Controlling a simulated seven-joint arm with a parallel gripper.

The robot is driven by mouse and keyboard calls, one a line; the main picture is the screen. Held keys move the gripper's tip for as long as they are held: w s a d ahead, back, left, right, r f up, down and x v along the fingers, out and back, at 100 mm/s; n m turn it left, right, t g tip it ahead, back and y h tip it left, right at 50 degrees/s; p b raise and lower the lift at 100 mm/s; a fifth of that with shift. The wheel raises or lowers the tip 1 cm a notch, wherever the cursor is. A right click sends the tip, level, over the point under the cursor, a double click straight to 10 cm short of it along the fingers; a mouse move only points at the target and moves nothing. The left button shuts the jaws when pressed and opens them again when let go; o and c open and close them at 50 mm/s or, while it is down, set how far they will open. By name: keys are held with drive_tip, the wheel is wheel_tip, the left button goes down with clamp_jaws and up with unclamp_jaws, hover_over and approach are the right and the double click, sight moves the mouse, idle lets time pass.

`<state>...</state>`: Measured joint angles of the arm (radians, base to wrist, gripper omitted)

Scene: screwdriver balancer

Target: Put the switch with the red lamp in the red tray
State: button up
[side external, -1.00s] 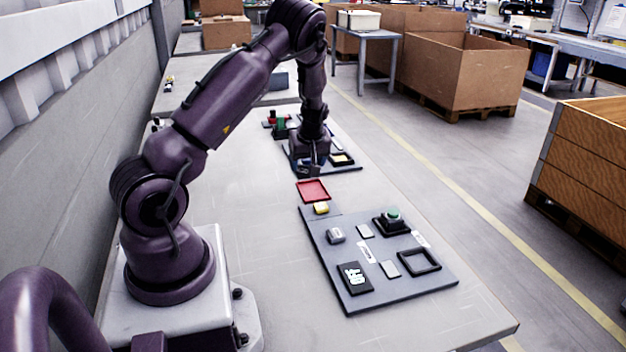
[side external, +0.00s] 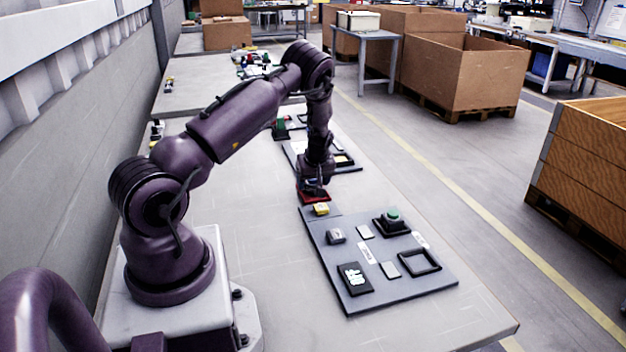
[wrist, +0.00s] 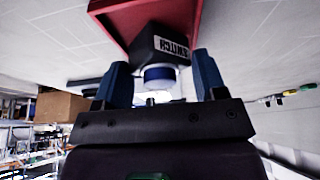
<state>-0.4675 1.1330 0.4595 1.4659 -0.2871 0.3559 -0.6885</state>
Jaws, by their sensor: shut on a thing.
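My gripper (side external: 315,188) is over the red tray (side external: 304,199), which it partly hides in the side view. In the wrist view, my gripper (wrist: 162,80) has its two blue fingers on either side of a dark switch (wrist: 150,47) with a white label reading SWITCH. A round blue-and-white part shows on the switch's near side. No red lamp can be made out on it. The red tray (wrist: 108,14) lies behind the switch there. I cannot tell whether the switch touches the tray.
Another board (side external: 347,169) lies behind the gripper. The table to the left of the front board is clear.

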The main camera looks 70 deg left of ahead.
drive_tip(key=o, duration=0.9)
drive_tip(key=v, duration=1.2)
drive_tip(key=d+r+m+t+h, duration=0.2)
drive_tip(key=d+r+m, duration=0.2)
drive_tip(key=d+r, duration=0.5)
drive_tip(key=d+r+m+t+h, duration=0.15)
drive_tip(key=d+r+m, duration=0.25)
drive_tip(key=d+r, duration=0.5)
drive_tip(key=s+d+r+m, duration=0.1)
drive_tip(key=s+d+m, duration=0.2)
drive_tip(key=s+d, duration=0.1)
drive_tip(key=s+d+r+m+t, duration=0.1)
drive_tip(key=s+d+m, duration=0.2)
drive_tip(key=s+d, duration=0.2)
drive_tip(key=s+d+r+m+t+h, duration=0.1)
drive_tip(key=s+d+m, duration=0.3)
drive_tip(key=d, duration=0.4)
drive_tip(key=shift+s+r, duration=0.35)
drive_tip(key=shift+s, duration=0.1)
